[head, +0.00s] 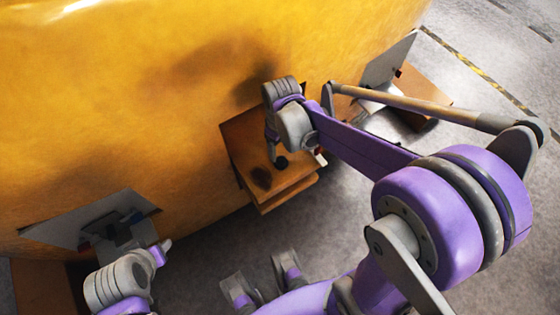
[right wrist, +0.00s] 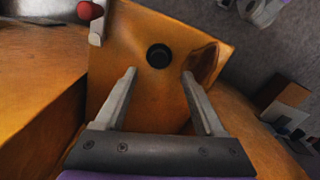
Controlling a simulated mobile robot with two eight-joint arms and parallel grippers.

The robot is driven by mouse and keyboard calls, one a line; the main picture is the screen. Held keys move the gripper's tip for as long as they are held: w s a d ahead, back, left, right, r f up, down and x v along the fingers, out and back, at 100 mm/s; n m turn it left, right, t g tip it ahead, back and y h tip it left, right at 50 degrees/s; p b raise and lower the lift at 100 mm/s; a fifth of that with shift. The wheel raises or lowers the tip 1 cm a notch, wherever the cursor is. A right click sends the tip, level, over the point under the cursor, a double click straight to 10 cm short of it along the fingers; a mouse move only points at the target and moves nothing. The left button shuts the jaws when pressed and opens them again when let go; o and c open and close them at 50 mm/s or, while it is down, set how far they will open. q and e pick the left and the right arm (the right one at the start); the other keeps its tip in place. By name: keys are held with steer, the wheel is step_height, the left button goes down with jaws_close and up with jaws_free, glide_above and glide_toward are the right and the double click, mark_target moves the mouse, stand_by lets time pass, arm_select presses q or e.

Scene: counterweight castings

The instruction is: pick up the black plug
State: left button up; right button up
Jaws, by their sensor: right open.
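The black plug (right wrist: 158,55) is a small dark round piece on the orange-brown ledge (right wrist: 125,50). In the head view the plug (head: 281,162) shows just below my right gripper (head: 274,153), partly beside its finger. In the right wrist view my right gripper (right wrist: 158,73) is open and empty, its two fingers apart. The plug lies between the finger lines, a little beyond the tips. I cannot tell the height gap. My left gripper (head: 163,246) is at the lower left, far from the plug; its jaw is not clear.
A large yellow casting (head: 130,100) rises behind the ledge. A dark patch (right wrist: 203,65) marks the ledge beside the right finger. A red knob (right wrist: 90,11) on a white piece sits at the ledge's edge. Another recess with a grey plate (head: 70,225) is at left. Grey floor lies around.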

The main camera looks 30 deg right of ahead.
mark_target(281, 160)
step_height(281, 160, down, 7)
steer(key=shift+w+r+b, duration=0.1)
steer(key=shift+b, duration=0.45)
steer(key=c, duration=1.1)
step_height(281, 160, up, 10)
steer(key=shift+p, duration=0.95)
